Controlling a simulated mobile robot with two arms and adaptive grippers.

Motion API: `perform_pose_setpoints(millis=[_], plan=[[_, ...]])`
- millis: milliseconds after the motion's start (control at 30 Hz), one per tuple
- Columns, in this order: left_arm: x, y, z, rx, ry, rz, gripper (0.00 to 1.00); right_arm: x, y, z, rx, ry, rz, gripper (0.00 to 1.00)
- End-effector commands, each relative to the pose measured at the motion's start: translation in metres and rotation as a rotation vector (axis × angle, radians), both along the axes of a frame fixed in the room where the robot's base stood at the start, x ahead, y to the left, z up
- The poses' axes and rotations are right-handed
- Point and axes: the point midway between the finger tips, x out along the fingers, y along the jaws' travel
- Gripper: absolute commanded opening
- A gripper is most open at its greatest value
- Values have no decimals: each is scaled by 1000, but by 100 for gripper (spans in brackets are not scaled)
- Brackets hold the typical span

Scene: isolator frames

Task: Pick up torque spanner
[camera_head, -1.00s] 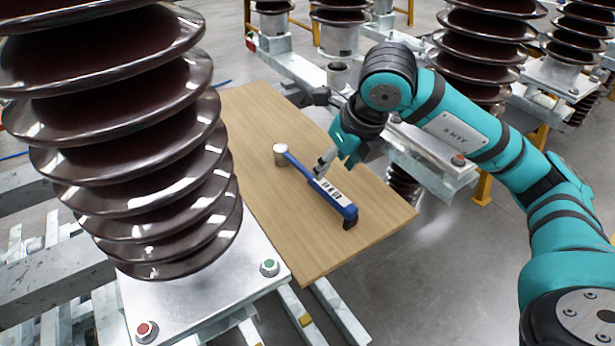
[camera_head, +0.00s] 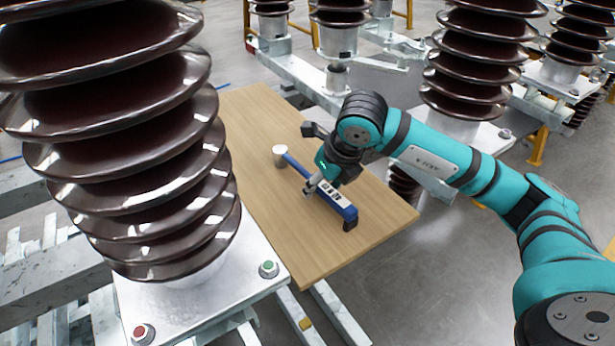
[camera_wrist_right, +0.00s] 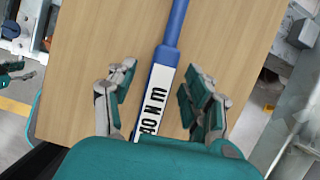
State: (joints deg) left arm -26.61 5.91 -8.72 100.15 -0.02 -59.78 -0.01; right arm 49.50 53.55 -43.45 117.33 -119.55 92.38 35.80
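The torque spanner (camera_head: 336,200) lies on the wooden board, blue with a white label on its handle and a silver round head at its far end. In the right wrist view the spanner (camera_wrist_right: 166,62) runs between the two fingers, its blue shaft pointing away. My right gripper (camera_head: 309,188) is above the spanner near the label's far end. In the right wrist view the fingers of the right gripper (camera_wrist_right: 160,90) are spread apart, one on each side, with gaps to the handle. My left gripper is not in view.
The wooden board (camera_head: 262,115) is otherwise clear. A large brown ribbed insulator (camera_head: 130,150) stands close on the left, on a metal plate with a red button (camera_head: 143,334) and a green button (camera_head: 268,268). More insulators (camera_head: 470,60) and metal beams stand behind.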

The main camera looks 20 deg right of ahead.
Motion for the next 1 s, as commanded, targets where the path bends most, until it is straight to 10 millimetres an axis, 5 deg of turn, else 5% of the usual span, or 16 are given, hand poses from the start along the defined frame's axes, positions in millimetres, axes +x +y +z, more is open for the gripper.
perform_pose_setpoints(millis=[367, 1000], plan=[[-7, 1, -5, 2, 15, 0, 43, 0, 0, 0, 0, 0, 0, 1], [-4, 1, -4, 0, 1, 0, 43, 1, 0, 20, 2, -8, 0, 0]])
